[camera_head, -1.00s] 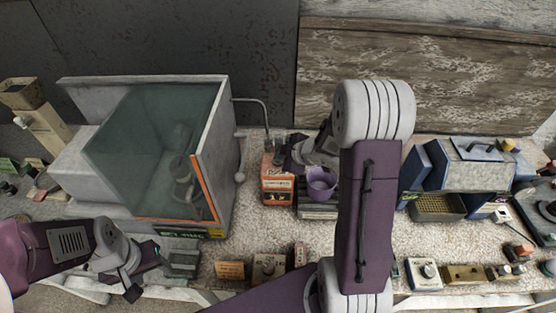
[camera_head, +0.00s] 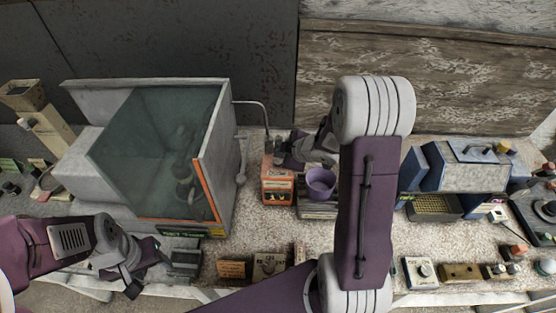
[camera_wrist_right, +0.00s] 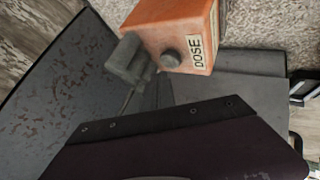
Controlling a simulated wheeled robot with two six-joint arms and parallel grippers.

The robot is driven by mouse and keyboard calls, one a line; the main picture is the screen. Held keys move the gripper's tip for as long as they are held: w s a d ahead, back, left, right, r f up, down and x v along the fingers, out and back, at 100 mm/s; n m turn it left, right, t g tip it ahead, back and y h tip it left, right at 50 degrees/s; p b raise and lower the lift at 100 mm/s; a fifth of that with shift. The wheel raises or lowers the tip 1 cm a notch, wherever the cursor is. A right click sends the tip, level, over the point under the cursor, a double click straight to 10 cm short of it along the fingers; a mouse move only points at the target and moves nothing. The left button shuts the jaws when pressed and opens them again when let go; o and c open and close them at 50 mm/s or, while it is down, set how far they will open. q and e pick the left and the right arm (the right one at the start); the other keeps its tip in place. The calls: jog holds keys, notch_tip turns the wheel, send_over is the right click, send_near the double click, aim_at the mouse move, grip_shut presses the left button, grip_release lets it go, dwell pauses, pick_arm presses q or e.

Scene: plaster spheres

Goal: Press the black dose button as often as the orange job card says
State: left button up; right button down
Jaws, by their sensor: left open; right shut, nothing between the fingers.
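The orange dose box (camera_head: 277,186) stands left of the purple cup (camera_head: 321,182) in the head view. In the right wrist view the dose box (camera_wrist_right: 180,22) shows its black dose button (camera_wrist_right: 172,58) beside a DOSE label. My right gripper (camera_head: 281,157) is shut and empty at the box's top. In the wrist view its grey fingertips (camera_wrist_right: 127,62) appear just left of the button; I cannot tell whether they touch. A small orange-brown card (camera_head: 233,269) stands at the front edge, its writing too small to read. My left gripper (camera_head: 135,280) is open at the front left.
A glass-fronted grey cabinet (camera_head: 228,165) fills the left. A blue machine (camera_head: 465,170) stands on the right. Small control boxes (camera_head: 420,273) line the front edge. My right arm crosses the middle and hides part of the bench.

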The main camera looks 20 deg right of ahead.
aim_at(280, 162)
jog(key=shift+r+p, duration=2.55)
jog(key=shift+r, duration=0.05)
jog(key=shift+f, duration=0.1)
dwell(0.3)
